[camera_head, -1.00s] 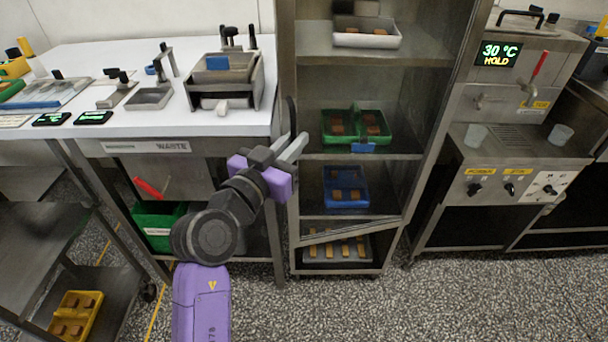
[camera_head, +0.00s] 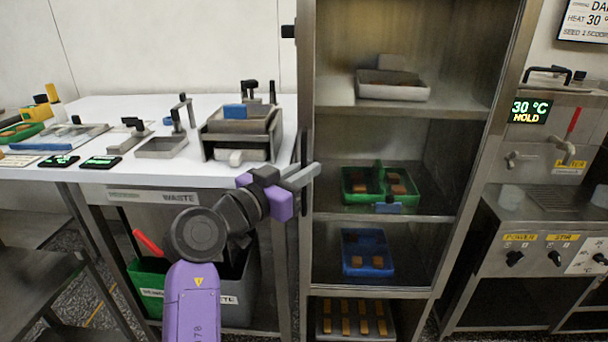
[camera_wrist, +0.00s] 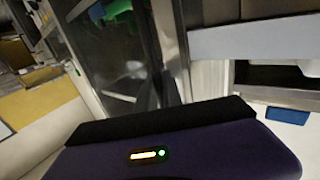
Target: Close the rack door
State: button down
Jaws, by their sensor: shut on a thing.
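The steel rack (camera_head: 385,105) stands right of the white table in the head view, its shelves and trays visible. The rack door seems to be a clear pane in a metal frame along the rack's front; I cannot tell whether it is fully closed. My gripper (camera_head: 302,178) is at the rack's left edge, shut at the dark upright door handle (camera_head: 304,147). The fingers partly hide the handle. In the wrist view a dark glassy panel (camera_wrist: 110,55) with a pale frame stands beyond my gripper.
The white table (camera_head: 110,108) with trays and tools lies close left of my gripper. Waste bins, one of them green (camera_head: 148,278), stand below it. A green tray (camera_head: 350,186) and a blue tray (camera_head: 378,240) sit inside the rack. A heated machine (camera_head: 540,205) stands at right.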

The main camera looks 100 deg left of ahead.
jog(key=shift+s+a, duration=0.15)
jog(key=shift+s, duration=0.15)
jog(key=c, duration=1.5)
grip_release()
jog(key=shift+s, duration=0.1)
jog(key=p+v, duration=0.1)
jog(key=v, duration=0.6)
jog(key=shift+d, duration=0.45)
jog(key=shift+w, duration=0.2)
